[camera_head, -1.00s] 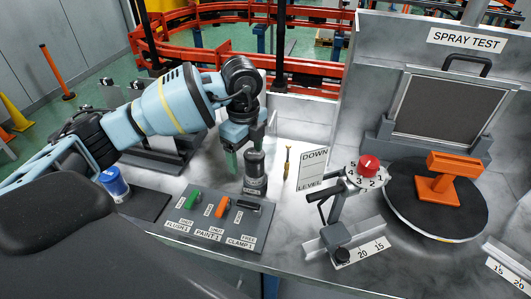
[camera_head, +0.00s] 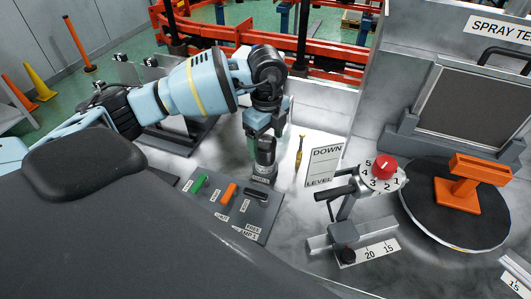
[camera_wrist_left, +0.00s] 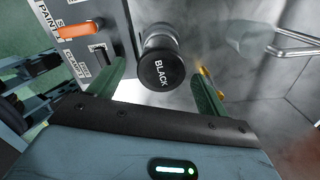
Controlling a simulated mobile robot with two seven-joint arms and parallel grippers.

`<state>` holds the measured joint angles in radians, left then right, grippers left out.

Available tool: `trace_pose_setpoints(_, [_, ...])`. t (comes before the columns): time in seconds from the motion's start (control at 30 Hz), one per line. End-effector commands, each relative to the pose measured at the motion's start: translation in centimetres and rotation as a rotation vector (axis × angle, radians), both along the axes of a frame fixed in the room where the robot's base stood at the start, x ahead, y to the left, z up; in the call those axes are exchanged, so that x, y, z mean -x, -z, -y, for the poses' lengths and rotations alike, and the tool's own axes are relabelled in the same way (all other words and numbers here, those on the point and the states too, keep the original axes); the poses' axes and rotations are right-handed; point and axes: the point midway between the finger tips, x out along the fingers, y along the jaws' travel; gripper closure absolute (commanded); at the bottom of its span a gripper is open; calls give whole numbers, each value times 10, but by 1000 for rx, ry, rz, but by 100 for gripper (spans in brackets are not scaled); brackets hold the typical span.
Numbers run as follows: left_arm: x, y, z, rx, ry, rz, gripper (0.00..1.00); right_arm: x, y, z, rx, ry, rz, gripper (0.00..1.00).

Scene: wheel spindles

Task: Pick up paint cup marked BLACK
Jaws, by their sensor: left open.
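The paint cup marked BLACK (camera_wrist_left: 161,70) is a dark cylinder with white lettering on its lid. In the head view the cup (camera_head: 264,160) stands upright on the bench behind the switch panel. My left gripper (camera_wrist_left: 166,85) is open, with one green finger on each side of the cup in the left wrist view; both fingers look apart from it. In the head view the left gripper (camera_head: 262,134) is at the cup's top and partly hides it. My right gripper is in neither view.
A switch panel (camera_head: 222,215) with green, orange and black levers is just in front of the cup. Further right are a red-knobbed dial (camera_head: 383,168) and an orange part (camera_head: 466,190) on a turntable.

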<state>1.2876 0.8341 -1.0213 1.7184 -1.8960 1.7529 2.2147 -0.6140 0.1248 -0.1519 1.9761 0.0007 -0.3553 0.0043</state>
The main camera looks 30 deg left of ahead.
Motion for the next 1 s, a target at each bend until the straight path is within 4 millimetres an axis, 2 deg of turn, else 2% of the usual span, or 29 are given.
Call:
trace_pose_setpoints(0.3, [-1, 42, -5, -1, -1, -3, 23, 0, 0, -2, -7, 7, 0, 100])
trace_pose_setpoints(0.63, [-1, 47, -5, -2, 0, -1, 24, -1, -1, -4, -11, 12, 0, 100])
trace_pose_setpoints(1.0, [-1, 47, -5, -1, 0, -1, 72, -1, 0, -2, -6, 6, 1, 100])
